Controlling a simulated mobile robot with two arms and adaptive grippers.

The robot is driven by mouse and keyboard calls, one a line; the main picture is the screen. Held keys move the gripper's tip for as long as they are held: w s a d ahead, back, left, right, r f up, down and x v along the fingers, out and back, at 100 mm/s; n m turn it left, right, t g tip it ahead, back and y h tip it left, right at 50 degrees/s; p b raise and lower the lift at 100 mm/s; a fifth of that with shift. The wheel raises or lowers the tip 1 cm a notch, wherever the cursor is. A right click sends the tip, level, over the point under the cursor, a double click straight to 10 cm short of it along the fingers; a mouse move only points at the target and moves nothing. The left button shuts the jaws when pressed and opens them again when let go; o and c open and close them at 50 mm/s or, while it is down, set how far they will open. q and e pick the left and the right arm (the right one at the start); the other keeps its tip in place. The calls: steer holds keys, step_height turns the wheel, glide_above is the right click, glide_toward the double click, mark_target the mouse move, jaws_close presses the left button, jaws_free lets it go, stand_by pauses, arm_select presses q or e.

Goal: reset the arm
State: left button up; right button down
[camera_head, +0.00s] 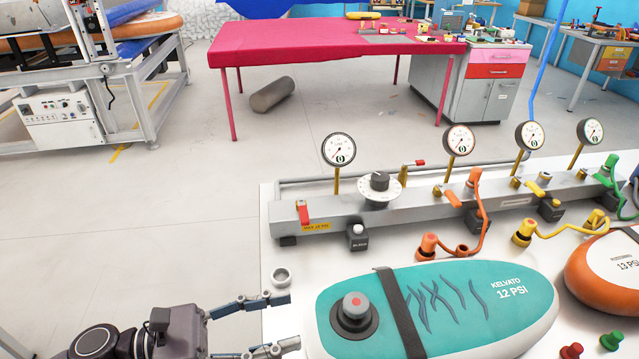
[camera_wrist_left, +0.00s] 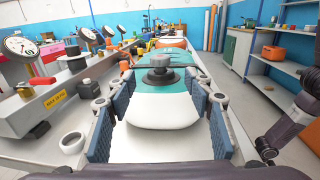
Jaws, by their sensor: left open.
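My left gripper (camera_head: 292,321) is at the bottom of the head view, at the bench's left edge. Its fingers are spread, with nothing between them, and point toward the rounded end of a teal and white inflatable board (camera_head: 470,310). In the left wrist view the open fingers (camera_wrist_left: 160,112) frame the board's white end (camera_wrist_left: 165,111), apart from it.
A grey manifold (camera_head: 330,219) with several gauges and coloured hoses runs along the bench behind the board. A small metal ring (camera_head: 281,277) lies near my left fingers. An orange board (camera_head: 605,275) is at the right.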

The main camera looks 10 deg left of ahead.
arm_select(q)
steer(key=w+a+n+t+y, duration=0.8)
steer(key=w+n+t+y, duration=0.15)
steer(key=n, duration=0.95)
steer(key=s+a+f+n+g+y, duration=0.1)
steer(key=a+f+n+g+y, duration=0.45)
steer(key=f+n, duration=0.75)
steer(key=s+d+f+n+g+y, duration=0.1)
steer(key=s+d+f+n+g, duration=0.1)
steer(key=s+f+n+g, duration=0.45)
steer(key=s+d+f+n+g, duration=0.1)
steer(key=s+d+f+n, duration=0.2)
steer(key=s+n, duration=0.65)
steer(key=s+f+m+g, duration=0.1)
steer(key=s+f+g, duration=0.15)
steer(key=f, duration=2.45)
steer(key=s+a+f, duration=0.3)
steer(key=s+f, duration=1.2)
steer(key=s, duration=0.2)
steer(key=shift+s+a+f, duration=0.2)
steer(key=shift+s+f, duration=0.05)
steer(key=shift+s, duration=0.15)
